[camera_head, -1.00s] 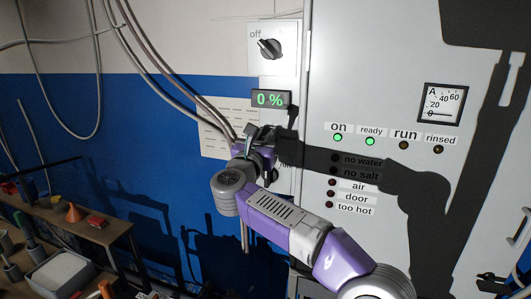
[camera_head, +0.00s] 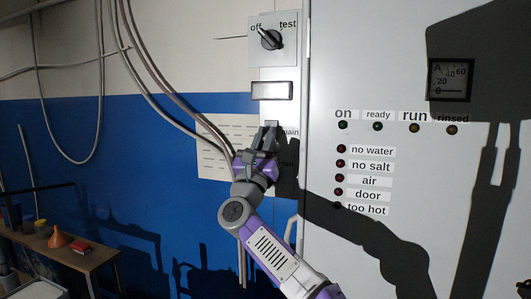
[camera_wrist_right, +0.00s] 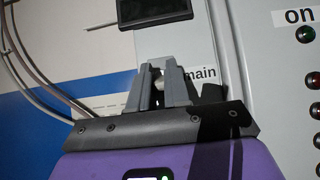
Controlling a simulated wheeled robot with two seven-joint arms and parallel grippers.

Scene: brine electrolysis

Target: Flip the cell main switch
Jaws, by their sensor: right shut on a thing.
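My right gripper (camera_head: 266,138) is at the narrow panel beside the large grey cabinet, next to the label "main" (camera_head: 290,132). In the right wrist view its fingers (camera_wrist_right: 162,78) are close together around a small pale part of the main switch (camera_wrist_right: 157,71), just left of the same label. Most of the switch is hidden by the fingers, so its exact position cannot be told. The display (camera_head: 272,91) above is blank. The "on" lamp (camera_head: 343,125) and "ready" lamp (camera_head: 378,126) are dark. My left gripper is not in view.
A black rotary knob (camera_head: 271,39) marked off and test sits above the display. The cabinet (camera_head: 400,240) carries warning lamps and an ammeter (camera_head: 451,80). Grey cables (camera_head: 165,85) hang to the left. A low bench (camera_head: 75,262) stands at lower left.

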